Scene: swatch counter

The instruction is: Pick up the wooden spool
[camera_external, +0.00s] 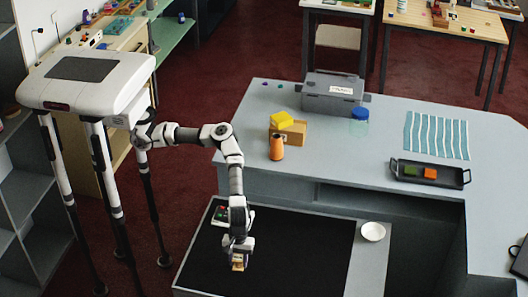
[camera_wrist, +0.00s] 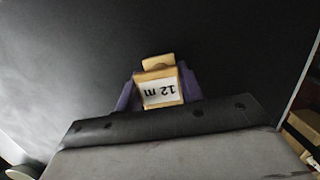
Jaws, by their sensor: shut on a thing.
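The wooden spool (camera_external: 238,264) is a small tan piece at the tip of my gripper (camera_external: 238,252) in the external view. In the wrist view the spool (camera_wrist: 160,83) shows a white label reading "12 m", upside down. The purple fingers of my gripper (camera_wrist: 160,95) stand on both sides of it and are shut on it. The spool is over the black surface of the lower counter section (camera_external: 300,255). I cannot tell whether it touches that surface. The lower part of the spool is hidden by my gripper's body in the wrist view.
A small device with red and green parts (camera_external: 220,214) lies behind my gripper. A white bowl (camera_external: 373,231) is to the right. On the raised grey counter stand an orange bottle (camera_external: 277,147), a yellow block (camera_external: 282,120), a grey box (camera_external: 332,95) and a dark tray (camera_external: 430,182).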

